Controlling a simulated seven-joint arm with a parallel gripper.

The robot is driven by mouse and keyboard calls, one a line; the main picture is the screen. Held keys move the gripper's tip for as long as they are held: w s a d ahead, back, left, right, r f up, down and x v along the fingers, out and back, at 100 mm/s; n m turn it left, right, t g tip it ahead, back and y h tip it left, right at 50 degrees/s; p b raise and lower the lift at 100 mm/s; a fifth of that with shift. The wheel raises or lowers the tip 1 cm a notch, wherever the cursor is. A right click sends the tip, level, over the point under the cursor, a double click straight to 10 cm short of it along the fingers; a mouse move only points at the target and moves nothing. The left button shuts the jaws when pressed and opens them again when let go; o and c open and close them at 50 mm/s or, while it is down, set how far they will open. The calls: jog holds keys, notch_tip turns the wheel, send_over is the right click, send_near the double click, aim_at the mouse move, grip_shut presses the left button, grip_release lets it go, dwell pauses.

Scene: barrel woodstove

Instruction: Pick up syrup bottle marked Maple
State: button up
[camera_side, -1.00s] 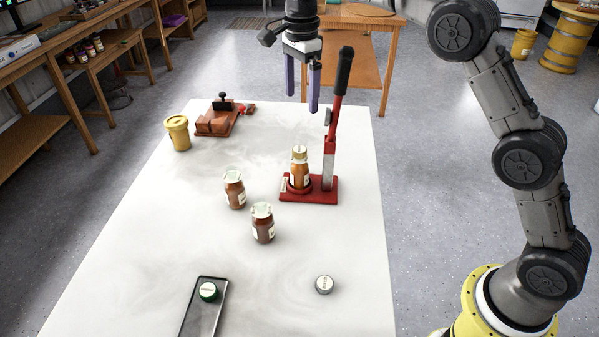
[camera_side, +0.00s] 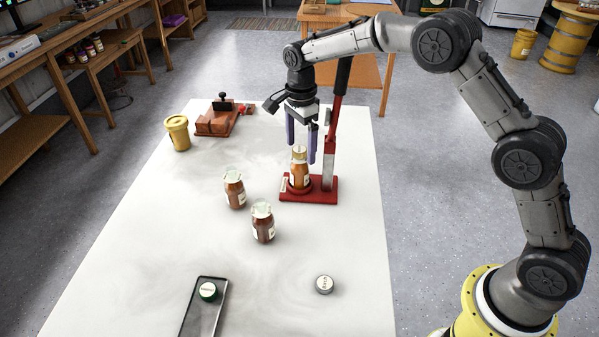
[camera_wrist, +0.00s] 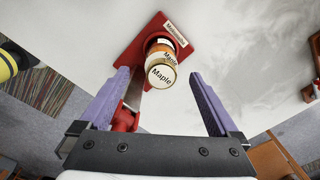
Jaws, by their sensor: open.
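The Maple syrup bottle (camera_side: 299,174) stands upright on the base of a red lever press (camera_side: 322,190). It has an amber body and a tan cap. In the wrist view its cap (camera_wrist: 161,76) reads "Maple", and the bottle lies ahead of the fingertips, between their lines. My gripper (camera_side: 301,154) is open and empty, pointing down at the bottle's top, with its purple fingers at about cap height in the side view. The wrist view shows both fingers (camera_wrist: 160,80) spread apart. I cannot tell whether a finger touches the cap.
The press's upright lever (camera_side: 336,110) stands close right of my gripper. Two dark-red jars (camera_side: 235,189) (camera_side: 263,222) stand nearer the camera. A yellow tub (camera_side: 178,132), a wooden block device (camera_side: 222,118), a tray (camera_side: 190,322) with a green-rimmed lid, and a loose lid (camera_side: 324,284) are on the white table.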

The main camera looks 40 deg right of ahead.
aim_at(300, 169)
notch_tip(300, 169, down, 5)
jog(key=shift+w+r, duration=0.1)
grip_shut()
dwell(0.6)
